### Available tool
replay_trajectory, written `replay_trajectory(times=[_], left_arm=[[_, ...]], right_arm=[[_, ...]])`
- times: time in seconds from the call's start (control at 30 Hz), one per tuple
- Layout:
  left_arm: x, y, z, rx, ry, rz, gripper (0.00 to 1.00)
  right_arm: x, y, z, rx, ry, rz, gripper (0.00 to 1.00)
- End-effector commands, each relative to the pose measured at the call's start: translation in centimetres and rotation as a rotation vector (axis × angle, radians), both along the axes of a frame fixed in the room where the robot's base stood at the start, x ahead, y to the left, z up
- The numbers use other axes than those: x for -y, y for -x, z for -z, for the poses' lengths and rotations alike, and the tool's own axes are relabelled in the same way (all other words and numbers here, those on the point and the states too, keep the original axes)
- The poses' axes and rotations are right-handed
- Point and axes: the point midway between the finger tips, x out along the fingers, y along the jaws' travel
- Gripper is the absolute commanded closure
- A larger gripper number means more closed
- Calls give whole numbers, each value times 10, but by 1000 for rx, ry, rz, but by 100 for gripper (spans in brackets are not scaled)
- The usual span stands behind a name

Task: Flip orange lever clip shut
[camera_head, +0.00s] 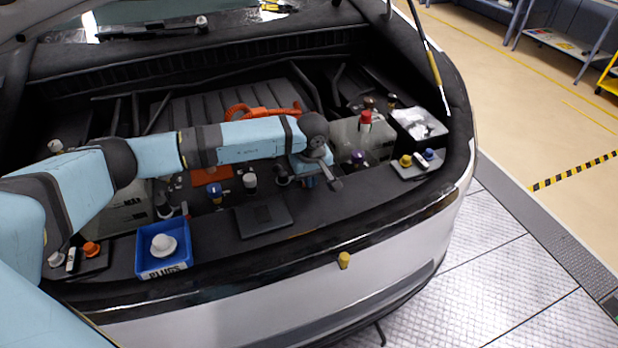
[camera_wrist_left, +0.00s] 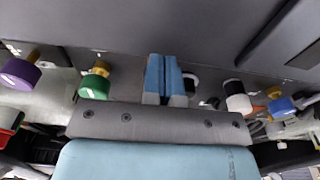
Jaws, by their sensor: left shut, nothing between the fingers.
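My left arm reaches in from the left over the open bay, and its gripper (camera_head: 311,182) is near the bay's front edge, mostly hidden by the wrist. In the left wrist view the blue fingers (camera_wrist_left: 163,78) are pressed together with nothing between them. I cannot pick out an orange lever clip for sure. A flat orange-red part (camera_head: 210,175) lies below my forearm, partly hidden by it; I cannot tell whether it is the clip. My right gripper is not in view.
In the wrist view, purple (camera_wrist_left: 20,72), green (camera_wrist_left: 94,86), white (camera_wrist_left: 237,98) and blue (camera_wrist_left: 281,106) caps surround the fingers. A red-capped tank (camera_head: 366,117) stands right of the gripper. A blue plugs tray (camera_head: 163,268) sits front left. An orange cable (camera_head: 252,112) runs behind my arm.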

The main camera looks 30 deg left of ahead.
Motion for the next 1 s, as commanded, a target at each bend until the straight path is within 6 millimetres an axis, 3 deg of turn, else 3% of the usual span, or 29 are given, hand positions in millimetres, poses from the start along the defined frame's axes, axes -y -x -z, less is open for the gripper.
replay_trajectory(times=[1.0], left_arm=[[1, 0, -23, 1, 1, 1, 100]], right_arm=[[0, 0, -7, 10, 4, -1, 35]])
